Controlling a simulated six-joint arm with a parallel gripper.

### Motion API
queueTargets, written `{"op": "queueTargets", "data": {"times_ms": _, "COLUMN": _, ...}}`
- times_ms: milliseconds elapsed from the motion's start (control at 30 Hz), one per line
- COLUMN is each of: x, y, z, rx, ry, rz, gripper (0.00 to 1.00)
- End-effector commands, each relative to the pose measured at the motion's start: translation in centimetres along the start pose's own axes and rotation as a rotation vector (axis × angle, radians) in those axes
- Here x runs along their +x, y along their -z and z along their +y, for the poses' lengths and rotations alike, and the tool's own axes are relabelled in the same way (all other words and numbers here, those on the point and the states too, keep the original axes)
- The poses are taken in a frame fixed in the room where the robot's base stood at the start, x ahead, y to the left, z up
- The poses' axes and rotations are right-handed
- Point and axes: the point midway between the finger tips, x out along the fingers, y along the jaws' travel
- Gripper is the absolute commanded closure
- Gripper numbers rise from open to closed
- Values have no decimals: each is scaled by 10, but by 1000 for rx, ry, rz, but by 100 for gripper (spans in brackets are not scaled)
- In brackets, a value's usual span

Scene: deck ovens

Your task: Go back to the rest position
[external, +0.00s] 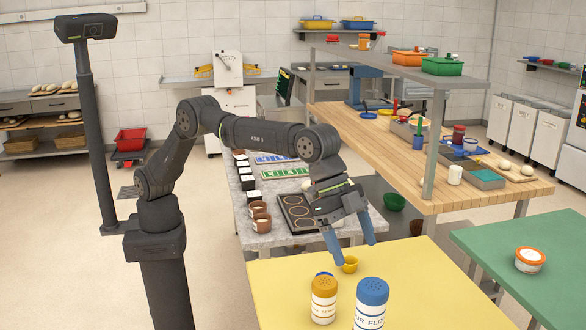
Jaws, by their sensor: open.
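My gripper (353,259) has blue fingers and points down over the far edge of the yellow table (430,290). The fingers are spread apart.
Two shakers, one with an orange lid (324,299) and one with a blue lid (371,303), stand on the yellow table near the gripper. A grey counter (290,225) with a hob (299,212) lies behind. A green table (530,255) holds a white tub (529,260).

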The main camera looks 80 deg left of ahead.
Motion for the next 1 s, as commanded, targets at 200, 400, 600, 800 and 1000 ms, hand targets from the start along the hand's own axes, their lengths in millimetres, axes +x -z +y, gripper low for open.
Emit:
{"op": "queueTargets", "data": {"times_ms": 200, "x": 3, "y": 0, "z": 0, "rx": 0, "ry": 0, "rz": 0, "gripper": 19}}
{"op": "queueTargets", "data": {"times_ms": 400, "x": 26, "y": -1, "z": 0, "rx": 0, "ry": 0, "rz": -3, "gripper": 19}}
{"op": "queueTargets", "data": {"times_ms": 600, "x": 62, "y": 0, "z": 0, "rx": 0, "ry": 0, "rz": 0, "gripper": 19}}
{"op": "queueTargets", "data": {"times_ms": 800, "x": 95, "y": 0, "z": 0, "rx": 0, "ry": 0, "rz": -1, "gripper": 19}}
{"op": "queueTargets", "data": {"times_ms": 1000, "x": 122, "y": -1, "z": 0, "rx": 0, "ry": 0, "rz": -1, "gripper": 19}}
